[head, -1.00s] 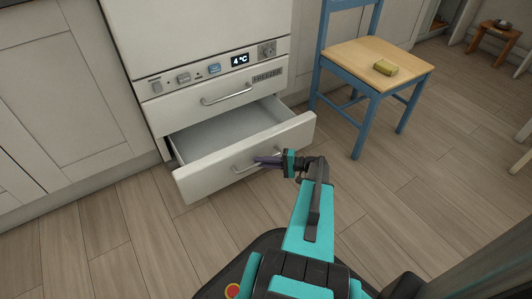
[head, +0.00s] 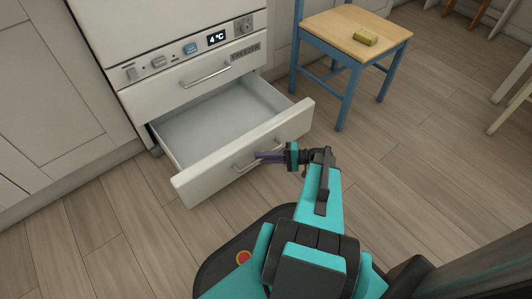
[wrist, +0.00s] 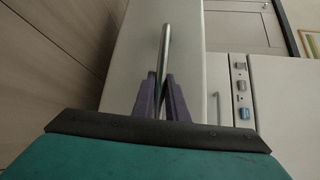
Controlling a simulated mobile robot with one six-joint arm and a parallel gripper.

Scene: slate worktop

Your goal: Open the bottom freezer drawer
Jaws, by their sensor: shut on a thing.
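The bottom freezer drawer (head: 293,122) is pulled well out of the white fridge-freezer, and its pale inside (head: 215,128) looks empty in the head view. Its front carries a metal bar handle (head: 243,161), which also shows in the wrist view (wrist: 166,50). My gripper (head: 262,156) is at the right part of this handle. In the wrist view its purple fingers (wrist: 161,95) are shut around the bar. The upper freezer drawer (head: 150,98), with its own handle (head: 207,76), is shut.
A control panel (head: 190,48) with knobs and a 4 °C display sits above the drawers. A blue chair (head: 348,80) with a wooden seat stands to the right, with a yellow-green sponge-like block (head: 365,38) on it. The wooden floor (head: 110,215) in front is clear.

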